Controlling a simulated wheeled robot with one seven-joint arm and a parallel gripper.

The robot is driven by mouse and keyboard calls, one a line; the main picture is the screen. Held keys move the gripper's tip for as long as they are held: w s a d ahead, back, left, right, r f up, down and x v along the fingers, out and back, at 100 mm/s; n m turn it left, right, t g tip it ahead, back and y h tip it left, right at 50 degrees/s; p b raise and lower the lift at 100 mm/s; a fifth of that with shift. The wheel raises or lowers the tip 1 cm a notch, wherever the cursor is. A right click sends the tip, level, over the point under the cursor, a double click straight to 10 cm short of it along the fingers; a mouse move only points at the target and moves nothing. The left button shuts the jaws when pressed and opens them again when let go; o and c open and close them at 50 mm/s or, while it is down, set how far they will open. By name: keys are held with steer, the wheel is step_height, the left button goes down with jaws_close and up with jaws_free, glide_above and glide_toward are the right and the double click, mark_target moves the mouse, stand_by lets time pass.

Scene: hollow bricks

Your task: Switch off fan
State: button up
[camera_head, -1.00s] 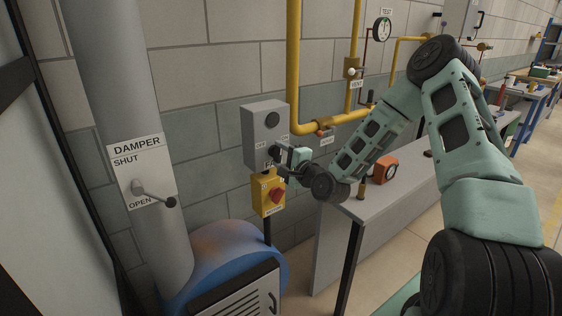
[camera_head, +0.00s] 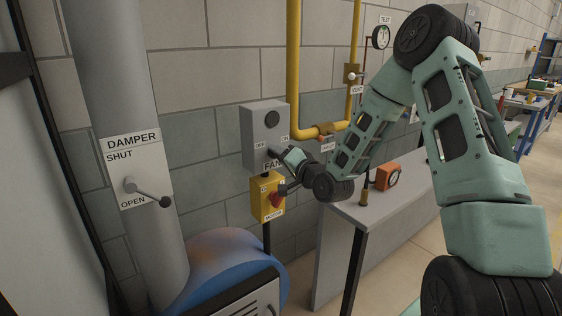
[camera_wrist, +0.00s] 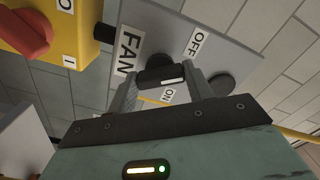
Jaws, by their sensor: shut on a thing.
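The grey fan control box (camera_head: 263,129) is on the wall at centre left in the head view, with OFF on its left, ON on its right and a round dark part near its top. My gripper (camera_head: 278,155) is at the box's lower front. In the wrist view, my gripper (camera_wrist: 163,88) is shut on the black fan switch handle (camera_wrist: 158,75), one finger on each side. A white mark shows on the handle. The ON label (camera_wrist: 168,95) lies between the fingers; the OFF label (camera_wrist: 197,42) is beyond them. The handle's exact setting is hard to tell.
A yellow box (camera_head: 263,203) with a red knob (camera_head: 277,200) is just below the fan box, close to my gripper. A damper lever (camera_head: 148,193) is at the left. Yellow pipes (camera_head: 294,70) run to the right. A grey bench (camera_head: 345,214) bears an orange device (camera_head: 387,177).

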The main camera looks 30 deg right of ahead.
stand_by(0.3)
steer(key=o, duration=1)
steer(key=s+p, duration=0.1)
steer(key=s, duration=0.2)
steer(key=s+p, duration=0.2)
steer(key=s, duration=0.1)
steer(key=s+p, duration=0.1)
steer(key=s, duration=0.2)
steer(key=shift+s+d+r, duration=0.15)
steer(key=shift+d+r, duration=0.2)
steer(key=shift+d, duration=0.05)
steer(key=shift+s+f+p, duration=0.2)
steer(key=shift+s+p, duration=1.85)
steer(key=shift+p, duration=0.4)
steer(key=shift+s+f+p, duration=0.2)
steer(key=shift+s+p, duration=1.8)
steer(key=shift+p, duration=0.4)
